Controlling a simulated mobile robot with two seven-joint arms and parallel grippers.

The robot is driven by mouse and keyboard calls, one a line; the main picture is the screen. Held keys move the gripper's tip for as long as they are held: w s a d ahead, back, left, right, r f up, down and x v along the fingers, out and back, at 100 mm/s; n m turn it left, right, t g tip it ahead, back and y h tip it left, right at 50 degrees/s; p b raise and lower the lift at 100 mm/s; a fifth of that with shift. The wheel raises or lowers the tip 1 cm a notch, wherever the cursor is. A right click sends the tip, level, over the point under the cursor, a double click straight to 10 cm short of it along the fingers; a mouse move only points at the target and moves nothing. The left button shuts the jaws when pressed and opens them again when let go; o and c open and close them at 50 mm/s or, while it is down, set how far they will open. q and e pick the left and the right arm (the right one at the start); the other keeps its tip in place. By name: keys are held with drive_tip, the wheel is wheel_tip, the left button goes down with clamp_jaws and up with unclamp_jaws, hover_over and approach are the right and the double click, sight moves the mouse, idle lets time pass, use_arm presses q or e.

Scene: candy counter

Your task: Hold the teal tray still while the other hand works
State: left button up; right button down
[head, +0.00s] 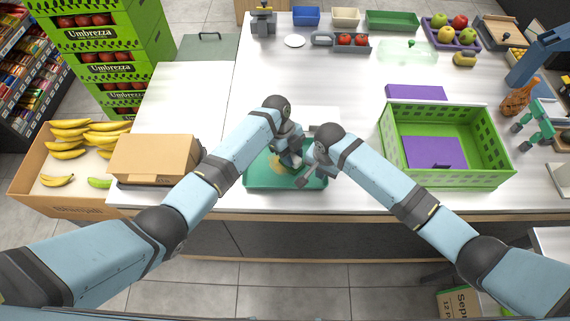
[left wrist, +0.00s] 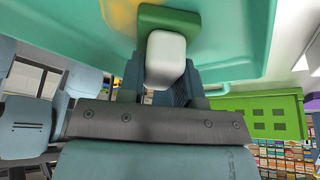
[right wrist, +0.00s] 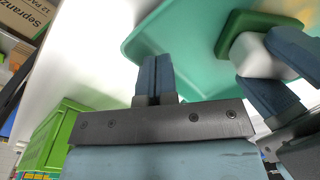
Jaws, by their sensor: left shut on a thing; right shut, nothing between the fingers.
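The teal tray (head: 257,181) lies on the white counter at its front edge, with a yellow patch (head: 276,161) on its surface. My left gripper (head: 291,158) is over the tray, shut on a white block with a green pad (left wrist: 166,58). The pad faces the tray, and I cannot tell whether it touches. The block also shows in the right wrist view (right wrist: 255,55). My right gripper (head: 303,182) is shut and empty at the tray's right front part. In the right wrist view its fingertips (right wrist: 156,62) overlap the tray's rim; contact is unclear.
A green crate (head: 480,180) with a purple item inside stands to the right. A cardboard box (head: 150,160) and a carton of bananas (head: 30,185) are at the left. Small bins and trays line the back. The counter behind the tray is mostly clear.

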use_arm(q)
drive_tip(key=shift+w+f, duration=0.15)
drive_tip(key=shift+w, duration=0.45)
drive_tip(key=shift+s+a+f, duration=0.1)
drive_tip(key=shift+s+a, duration=0.05)
drive_tip(key=shift+s, duration=0.6)
drive_tip(key=shift+s+r, duration=0.2)
drive_tip(key=shift+s, duration=0.65)
drive_tip(key=shift+w+f, duration=0.1)
drive_tip(key=shift+w, duration=1.5)
drive_tip(key=shift+s, duration=1.55)
drive_tip(key=shift+w, duration=1.55)
drive_tip(key=shift+s+a+f, duration=0.1)
drive_tip(key=shift+s+a, duration=0.2)
drive_tip(key=shift+s, duration=0.1)
drive_tip(key=shift+s+a+r, duration=0.1)
drive_tip(key=shift+s+a, duration=0.25)
drive_tip(key=shift+s, duration=0.25)
drive_tip(key=shift+s+a+r, duration=0.1)
drive_tip(key=shift+s+a, duration=0.2)
drive_tip(key=shift+s, duration=0.3)
drive_tip(key=shift+w+d, duration=0.1)
drive_tip(key=shift+w, duration=1.5)
drive_tip(key=shift+s+f, duration=0.1)
drive_tip(key=shift+s, duration=1.45)
drive_tip(key=shift+w, duration=1.55)
drive_tip(key=shift+s, duration=1.5)
drive_tip(key=shift+w, duration=1.05)
